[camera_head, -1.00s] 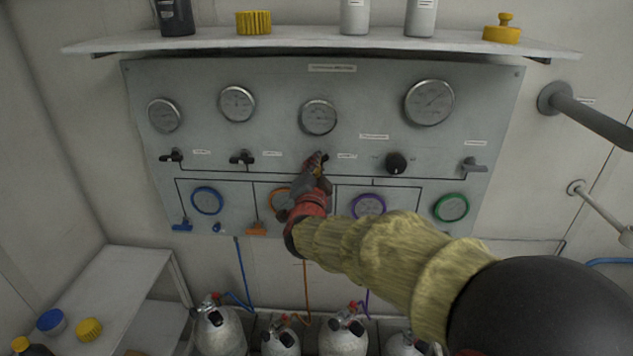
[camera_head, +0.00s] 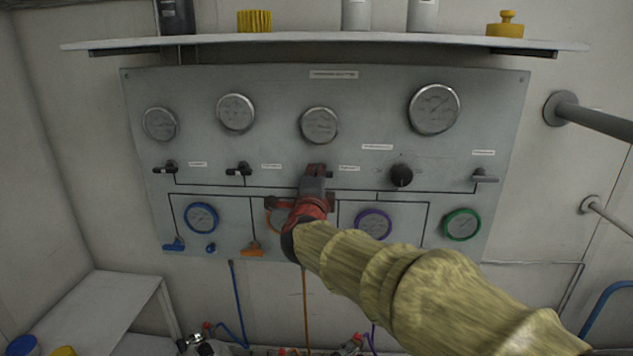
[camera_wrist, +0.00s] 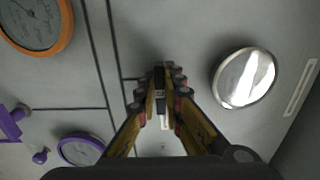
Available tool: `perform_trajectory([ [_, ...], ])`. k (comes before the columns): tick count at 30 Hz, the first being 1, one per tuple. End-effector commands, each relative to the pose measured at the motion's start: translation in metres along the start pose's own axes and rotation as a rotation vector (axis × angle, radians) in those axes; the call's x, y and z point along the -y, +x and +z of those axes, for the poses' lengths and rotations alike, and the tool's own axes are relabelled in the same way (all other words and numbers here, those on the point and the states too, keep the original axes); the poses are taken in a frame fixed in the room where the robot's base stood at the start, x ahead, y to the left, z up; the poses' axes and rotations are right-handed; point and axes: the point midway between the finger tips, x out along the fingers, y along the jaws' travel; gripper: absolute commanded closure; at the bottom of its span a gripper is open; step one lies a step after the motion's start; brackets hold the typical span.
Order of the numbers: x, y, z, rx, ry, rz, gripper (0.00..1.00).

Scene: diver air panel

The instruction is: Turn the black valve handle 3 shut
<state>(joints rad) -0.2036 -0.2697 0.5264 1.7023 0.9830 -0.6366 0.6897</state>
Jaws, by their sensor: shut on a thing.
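The black valve handle 3 is on the grey panel (camera_head: 345,95), under the third silver gauge (camera_head: 319,126). My gripper (camera_head: 316,170) covers most of it in the head view. In the wrist view the dark handle (camera_wrist: 160,88) shows as a narrow strip between the two fingers of my gripper (camera_wrist: 160,80), which are shut on it. How far the handle is turned cannot be told. The other black valve handles, one at far left (camera_head: 165,168) and one beside it (camera_head: 239,169), stand apart from my gripper.
A black knob (camera_head: 401,175) and a grey lever (camera_head: 485,177) are to the right. Below are blue-rimmed (camera_head: 201,218), purple-rimmed (camera_head: 373,225) and green-rimmed (camera_head: 461,224) gauges. A shelf (camera_head: 330,42) juts out above the panel. Pipes (camera_head: 592,120) stick out at right.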

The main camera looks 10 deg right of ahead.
Motion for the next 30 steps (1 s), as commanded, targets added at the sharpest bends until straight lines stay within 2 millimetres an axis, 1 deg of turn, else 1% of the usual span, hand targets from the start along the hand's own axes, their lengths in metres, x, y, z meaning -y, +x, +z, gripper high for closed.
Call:
perform_trajectory([
  [1, -0.0025, 0.0001, -0.0002, -0.001, 0.007, 0.003, 1.0],
  [15, -0.0019, 0.0001, -0.0003, -0.001, 0.018, 0.003, 1.0],
  [16, -0.002, 0.0002, -0.0003, -0.001, 0.018, 0.003, 0.9],
  [24, -0.001, 0.0001, -0.0002, -0.001, 0.017, 0.002, 0.74],
  [25, -0.0009, 0.0001, -0.0002, -0.001, 0.017, 0.002, 0.73],
  [30, -0.0006, 0.0001, -0.0002, 0.0, 0.017, 0.001, 0.72],
])
